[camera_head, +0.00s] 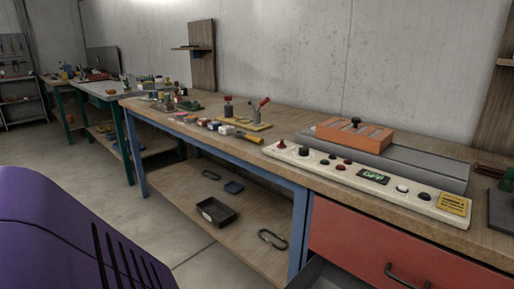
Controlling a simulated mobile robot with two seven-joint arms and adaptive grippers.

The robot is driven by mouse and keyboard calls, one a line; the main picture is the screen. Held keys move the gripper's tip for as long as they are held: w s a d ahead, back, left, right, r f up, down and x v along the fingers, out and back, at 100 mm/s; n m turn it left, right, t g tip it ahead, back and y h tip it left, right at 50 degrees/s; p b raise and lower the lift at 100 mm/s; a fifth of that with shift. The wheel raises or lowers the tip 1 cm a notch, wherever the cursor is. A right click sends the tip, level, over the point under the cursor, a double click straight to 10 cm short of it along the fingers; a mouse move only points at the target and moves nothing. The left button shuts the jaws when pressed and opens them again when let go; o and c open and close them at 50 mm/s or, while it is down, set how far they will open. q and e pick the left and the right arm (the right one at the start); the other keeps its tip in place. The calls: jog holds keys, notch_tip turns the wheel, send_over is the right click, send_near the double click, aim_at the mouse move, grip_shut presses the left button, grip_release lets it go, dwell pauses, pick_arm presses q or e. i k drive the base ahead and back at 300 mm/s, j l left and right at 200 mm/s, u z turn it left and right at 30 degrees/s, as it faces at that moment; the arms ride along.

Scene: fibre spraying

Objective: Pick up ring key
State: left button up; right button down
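I cannot make out a ring key for certain. A dark grey ring-like loop (272,239) lies flat on the lower wooden shelf, near its right end. A smaller dark loop (211,175) lies further back on the same shelf. Either could be a ring-shaped tool, but both are too small to tell. Several small parts on the workbench top (290,119) are also too small to name. Neither of my grippers is in view.
The lower shelf (178,187) also holds a black tray (216,212) and a small blue item (233,187). A control panel (370,180) and an orange block (355,136) stand on the bench. A red drawer front (350,240) is below. Bare floor (115,175) lies left.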

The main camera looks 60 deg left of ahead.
aim_at(239, 134)
jog(key=i+l+u, duration=0.1)
jog(key=u, duration=0.3)
jog(key=l+u, duration=0.4)
jog(key=u, duration=1.2)
jog(key=i, duration=0.05)
